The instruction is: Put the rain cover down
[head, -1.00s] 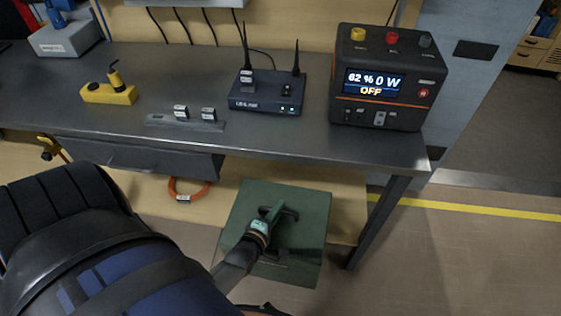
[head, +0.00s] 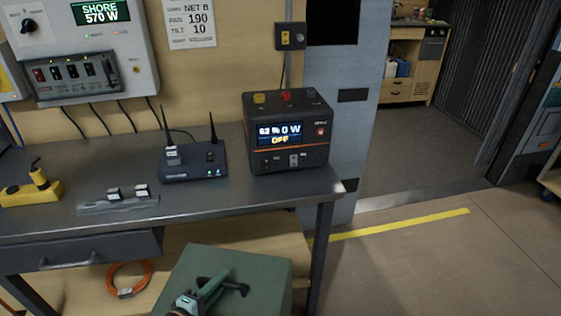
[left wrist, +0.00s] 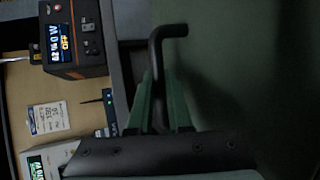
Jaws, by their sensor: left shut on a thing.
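The rain cover (head: 252,268) is a dark green box-shaped cover with a black bar handle (head: 232,287) on top. It shows at the bottom of the head view, in front of the workbench's lower shelf, with its lower part cut off. My left gripper (head: 196,300), with green fingers, is shut on the handle. In the left wrist view the fingers (left wrist: 160,108) close around the black handle (left wrist: 157,65), and the cover's green face (left wrist: 240,50) fills the right side. Whether the cover touches the floor is hidden. My right gripper is not in view.
The workbench (head: 230,195) carries a power station (head: 288,140), a router (head: 193,163) and a yellow tool (head: 30,188). Open floor (head: 440,260) with a yellow line (head: 400,224) lies to the right, before a doorway.

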